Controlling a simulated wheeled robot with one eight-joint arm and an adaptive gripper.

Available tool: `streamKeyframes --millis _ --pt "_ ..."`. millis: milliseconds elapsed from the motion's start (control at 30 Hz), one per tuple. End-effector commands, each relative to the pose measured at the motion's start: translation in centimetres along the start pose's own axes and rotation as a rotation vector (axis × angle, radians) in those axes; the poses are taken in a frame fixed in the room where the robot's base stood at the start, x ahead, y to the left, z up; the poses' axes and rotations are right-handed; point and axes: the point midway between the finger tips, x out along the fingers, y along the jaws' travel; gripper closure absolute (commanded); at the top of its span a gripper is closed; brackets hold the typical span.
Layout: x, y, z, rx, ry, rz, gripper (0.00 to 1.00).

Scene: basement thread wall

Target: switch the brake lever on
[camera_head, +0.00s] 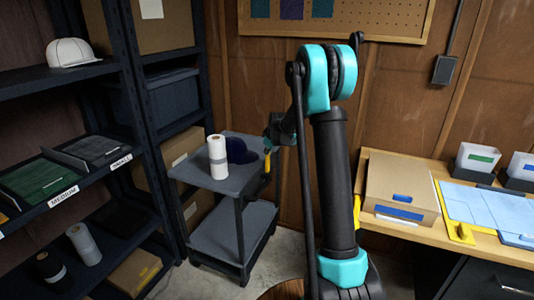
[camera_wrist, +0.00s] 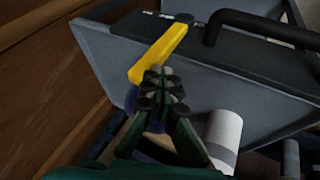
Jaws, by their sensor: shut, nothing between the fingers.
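The brake lever is a yellow bar (camera_wrist: 158,52) on the dark edge of the grey cart (camera_wrist: 120,45) in the wrist view. It lies slanted, its lower end close to my fingertips. A small yellow piece of it (camera_head: 267,163) also shows beside the grey cart (camera_head: 198,178) in the head view. My gripper (camera_wrist: 162,82) is shut and empty, its tips right at the lever's lower end; I cannot tell whether they touch it. In the head view my gripper (camera_head: 277,128) is partly hidden by my arm, above the cart's right end.
A black handle bar (camera_wrist: 262,24) runs along the cart's edge near the lever. A white roll (camera_head: 217,155) and dark blue round things (camera_head: 240,151) are on the cart top. Shelving (camera_head: 140,105) stands left, a wooden bench (camera_head: 483,246) right, and a plank wall behind.

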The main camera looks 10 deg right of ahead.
Motion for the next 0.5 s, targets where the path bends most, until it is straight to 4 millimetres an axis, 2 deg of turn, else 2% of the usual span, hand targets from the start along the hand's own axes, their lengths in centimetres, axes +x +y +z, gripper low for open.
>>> streamKeyframes --millis 267,500 --pt "0.3 0.9 0.0 0.021 -0.011 -0.046 1.00" --pt "1.1 3.0 -0.1 0.071 -0.037 -0.161 1.00"
